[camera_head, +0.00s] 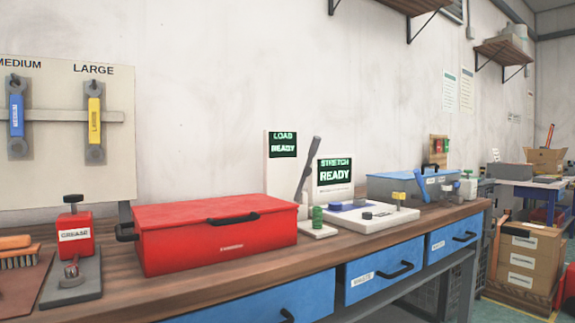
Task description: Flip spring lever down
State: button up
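A dark grey lever (308,167) stands raised on the workbench, tilted slightly to the right at its top. I take it for the spring lever, though no label on it is readable. Its lower end meets a small white base (318,231) that also bears a green cylindrical part (317,217). Behind it, a white panel has a screen reading "LOAD READY" (283,145). To its right, another screen reads "STRETCH READY" (334,171). The red box partly hides the area left of the base. My gripper is not in view.
A closed red box (215,238) stands left of the lever on the wooden bench (400,236). A white plate (375,217) with small parts lies right of it. A blue-lidded case (410,184) stands farther right. A red grease container (75,236) is at left.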

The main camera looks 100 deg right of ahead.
aim_at(307, 171)
jog(key=z, duration=3.35)
